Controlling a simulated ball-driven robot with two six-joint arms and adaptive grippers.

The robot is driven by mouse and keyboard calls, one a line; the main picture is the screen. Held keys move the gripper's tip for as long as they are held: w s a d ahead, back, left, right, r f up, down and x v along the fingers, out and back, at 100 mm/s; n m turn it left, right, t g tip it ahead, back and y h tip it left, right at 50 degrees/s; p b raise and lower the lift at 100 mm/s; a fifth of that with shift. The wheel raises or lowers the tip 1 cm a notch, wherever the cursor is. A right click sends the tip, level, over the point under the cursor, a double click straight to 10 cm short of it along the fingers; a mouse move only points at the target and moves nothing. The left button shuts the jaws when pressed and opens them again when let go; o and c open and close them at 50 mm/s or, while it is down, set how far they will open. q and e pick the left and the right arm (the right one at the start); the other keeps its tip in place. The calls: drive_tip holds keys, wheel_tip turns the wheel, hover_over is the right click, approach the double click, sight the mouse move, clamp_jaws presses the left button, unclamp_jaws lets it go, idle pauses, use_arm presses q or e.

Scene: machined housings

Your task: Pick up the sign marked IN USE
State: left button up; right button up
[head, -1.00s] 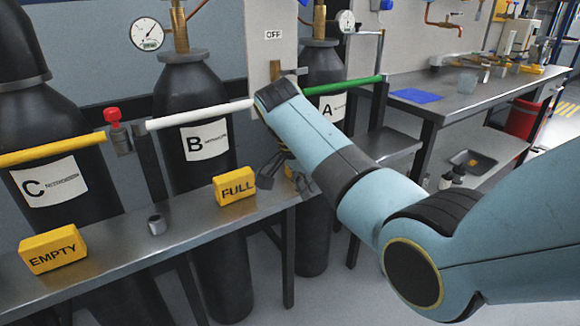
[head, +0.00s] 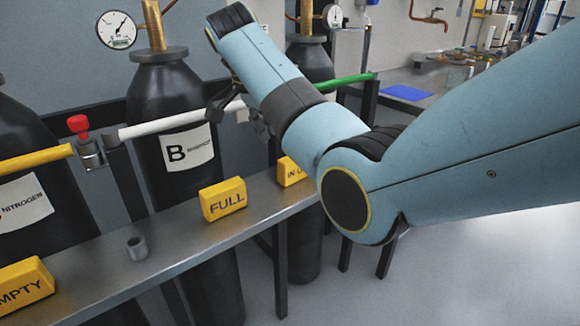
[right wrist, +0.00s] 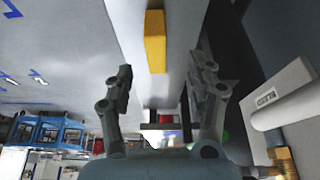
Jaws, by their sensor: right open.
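The yellow sign marked IN USE (head: 291,172) stands on the narrow metal shelf, to the right of the FULL sign; my right arm hides its right part. My right gripper (head: 236,112) is above and left of it, in front of cylinder B's neck-side bar, open and empty. In the right wrist view, the open fingers (right wrist: 163,75) show with a yellow block (right wrist: 155,42) ahead of and apart from them; its marking does not show there. My left gripper is not in view.
The yellow FULL sign (head: 223,199), a small grey cup (head: 137,248) and the EMPTY sign (head: 24,288) stand along the shelf (head: 180,238). Black cylinders stand behind it, with a white bar (head: 170,124), a green bar (head: 350,83) and a red-topped clamp (head: 78,125).

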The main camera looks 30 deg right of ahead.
sight(285, 160)
drive_tip(key=x, duration=0.3)
drive_tip(key=shift+s+d, duration=0.15)
drive_tip(key=shift+s, duration=0.15)
drive_tip(key=shift+w+d+f+b, duration=0.2)
drive_tip(key=shift+f+b, duration=0.1)
drive_tip(key=shift+f, duration=0.25)
drive_tip(key=x, duration=0.2)
drive_tip(key=d+b+x, duration=0.1)
drive_tip(key=x, duration=0.1)
drive_tip(key=shift+s, duration=0.1)
drive_tip(key=shift+d+f, duration=0.15)
drive_tip(key=shift+f, duration=0.2)
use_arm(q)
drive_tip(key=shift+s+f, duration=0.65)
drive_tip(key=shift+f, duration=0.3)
use_arm(e)
drive_tip(key=shift+r, duration=0.1)
clamp_jaws()
